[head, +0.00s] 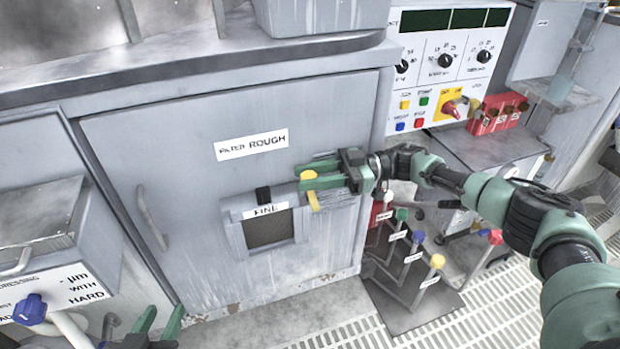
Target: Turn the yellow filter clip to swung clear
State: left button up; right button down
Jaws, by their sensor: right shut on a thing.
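The yellow filter clip (312,198) is at the upper right corner of a filter frame labelled FINE (237,248), on the front of the grey cabinet. Its lower part shows, hanging roughly upright; its upper part is hidden by my right gripper (303,178). The right gripper comes in from the right with green fingers, shut on the clip.
The cabinet door (190,190) has a FILTER ROUGH label (251,144) and a handle (152,218) at the left. A control panel (445,75) is at the upper right. Several colour-knobbed levers (437,261) stand right of the cabinet. A dressing box (45,225) is at the left.

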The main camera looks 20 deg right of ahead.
jog(key=shift+r, duration=0.15)
jog(key=c, duration=1)
grip_release()
jog(key=shift+a, duration=0.15)
jog(key=d, duration=0.8)
jog(key=shift+s, duration=0.3)
